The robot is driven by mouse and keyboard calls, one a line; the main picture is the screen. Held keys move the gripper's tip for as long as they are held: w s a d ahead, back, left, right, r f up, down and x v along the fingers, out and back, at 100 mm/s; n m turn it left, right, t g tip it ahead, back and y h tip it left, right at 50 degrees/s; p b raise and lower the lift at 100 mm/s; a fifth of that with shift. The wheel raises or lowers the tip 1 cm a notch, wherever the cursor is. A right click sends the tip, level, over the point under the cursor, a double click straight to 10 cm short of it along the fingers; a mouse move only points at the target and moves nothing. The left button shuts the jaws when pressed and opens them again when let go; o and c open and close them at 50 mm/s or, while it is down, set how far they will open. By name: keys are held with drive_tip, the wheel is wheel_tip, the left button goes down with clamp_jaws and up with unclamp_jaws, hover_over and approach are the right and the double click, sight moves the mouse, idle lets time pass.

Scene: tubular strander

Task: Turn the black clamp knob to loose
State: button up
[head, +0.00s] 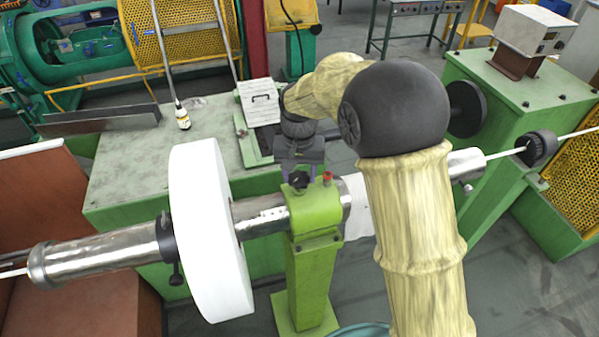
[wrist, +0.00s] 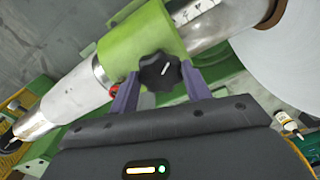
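The black clamp knob (wrist: 160,71) is lobed, with a short white mark on its face. It sits on the green clamp block (wrist: 125,45) around the metal shaft. In the head view the knob (head: 298,181) is on top of the green clamp block (head: 315,207). My gripper (wrist: 160,82) is open, with one purple finger on each side of the knob and a narrow gap showing at each side. In the head view my gripper (head: 298,170) is just behind the knob, and its fingers are partly hidden.
A small red knob (head: 328,178) is close to the black knob, beside one finger; it also shows in the wrist view (wrist: 114,91). A large white disc (head: 205,230) is on the shaft to the left. A bottle (head: 182,116) stands on the green bench (head: 135,165) behind.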

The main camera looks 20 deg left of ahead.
sight(300, 176)
drive_tip(key=shift+n, duration=0.4)
drive_tip(key=n, duration=0.2)
drive_tip(key=shift+n, duration=0.3)
drive_tip(key=shift+w+n, duration=0.1)
drive_tip(key=shift+n, duration=2)
drive_tip(key=shift+r, duration=0.1)
drive_tip(key=o, duration=1)
wheel_tip(300, 176, up, 17)
drive_tip(key=b, duration=0.2)
drive_tip(key=shift+r+b, duration=0.15)
drive_tip(key=shift+b, duration=0.25)
